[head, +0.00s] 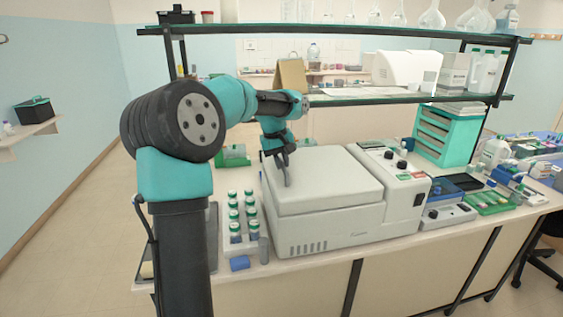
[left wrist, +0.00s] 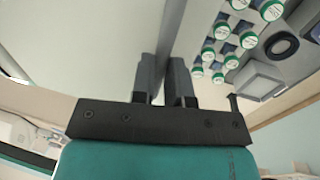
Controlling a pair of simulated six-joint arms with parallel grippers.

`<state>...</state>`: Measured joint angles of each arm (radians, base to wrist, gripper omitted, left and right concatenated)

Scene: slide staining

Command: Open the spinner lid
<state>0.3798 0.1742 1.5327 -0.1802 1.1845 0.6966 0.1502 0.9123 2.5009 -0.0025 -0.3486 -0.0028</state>
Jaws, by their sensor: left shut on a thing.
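The spinner (head: 335,232) is a white-grey box on the bench with a control panel at its right. Its broad flat lid (head: 335,178) lies down over the body, with no clear gap in the head view. My left gripper (head: 283,170) reaches down to the lid's left part. In the left wrist view its two dark fingers (left wrist: 163,80) are close together on a thin grey edge of the lid (left wrist: 172,40). The exact contact is partly hidden by the fingers. My right gripper is in neither view.
A rack of green-capped tubes (head: 243,215) stands left of the spinner, close to my arm; the caps also show in the left wrist view (left wrist: 222,45). A shelf (head: 400,98) runs above the bench behind. A teal drawer unit (head: 447,135) stands at the back right.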

